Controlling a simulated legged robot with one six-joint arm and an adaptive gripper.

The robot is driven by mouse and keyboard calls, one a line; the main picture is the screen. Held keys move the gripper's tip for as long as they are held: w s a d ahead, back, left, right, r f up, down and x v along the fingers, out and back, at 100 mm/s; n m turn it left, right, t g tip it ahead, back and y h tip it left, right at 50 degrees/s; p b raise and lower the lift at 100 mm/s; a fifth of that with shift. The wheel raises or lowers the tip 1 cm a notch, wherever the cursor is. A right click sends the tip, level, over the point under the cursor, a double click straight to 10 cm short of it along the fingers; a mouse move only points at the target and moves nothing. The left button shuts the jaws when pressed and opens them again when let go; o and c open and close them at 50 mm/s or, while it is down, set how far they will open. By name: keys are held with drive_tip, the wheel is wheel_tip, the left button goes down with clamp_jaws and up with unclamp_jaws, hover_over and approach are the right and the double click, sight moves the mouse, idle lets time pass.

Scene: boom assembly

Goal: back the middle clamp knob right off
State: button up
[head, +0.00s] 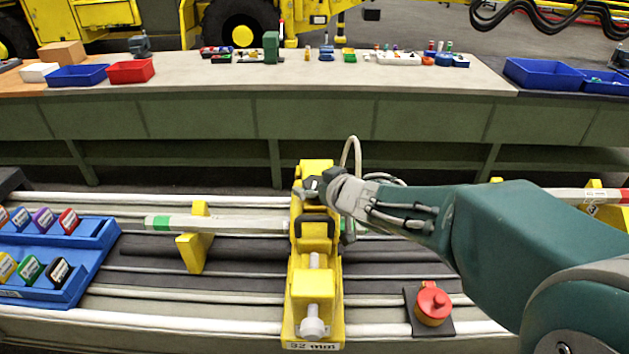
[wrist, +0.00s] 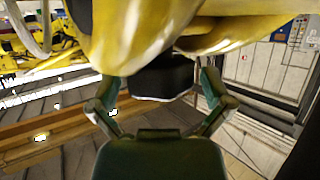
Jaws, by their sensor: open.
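The yellow clamp (head: 315,285) stands at the middle of the bench, with a "32 mm" label on its front. A dark block (wrist: 163,78), which looks like the clamp knob, shows below blurred yellow clamp parts in the wrist view. My gripper (head: 318,187) is at the clamp's upper part, coming in from the right. Its two fingers (wrist: 160,88) are spread on either side of the dark block. I cannot tell whether they touch it. In the head view the gripper partly hides the knob.
A pale bar (head: 235,224) runs into the clamp from the left, over a yellow support (head: 193,248). A red button (head: 433,303) sits to the right of the clamp. A blue tray (head: 92,262) of coloured blocks lies at the left. A long workbench (head: 200,90) stands behind.

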drive_tip(key=c, duration=1)
drive_tip(key=shift+d+n+y, duration=0.1)
drive_tip(key=shift+n+y, duration=0.3)
drive_tip(key=n+g+y, duration=0.3)
drive_tip(key=n+g, duration=0.1)
drive_tip(key=n+g+y, duration=0.2)
drive_tip(key=n+g, duration=0.2)
drive_tip(key=g, duration=0.1)
drive_tip(key=shift+n, duration=0.4)
drive_tip(key=n+g, duration=0.4)
drive_tip(key=g, duration=0.1)
drive_tip(key=shift+n, duration=0.3)
drive_tip(key=shift+n+g+h, duration=1.1)
drive_tip(key=shift+n+g, duration=1.2)
drive_tip(key=shift+g, duration=0.2)
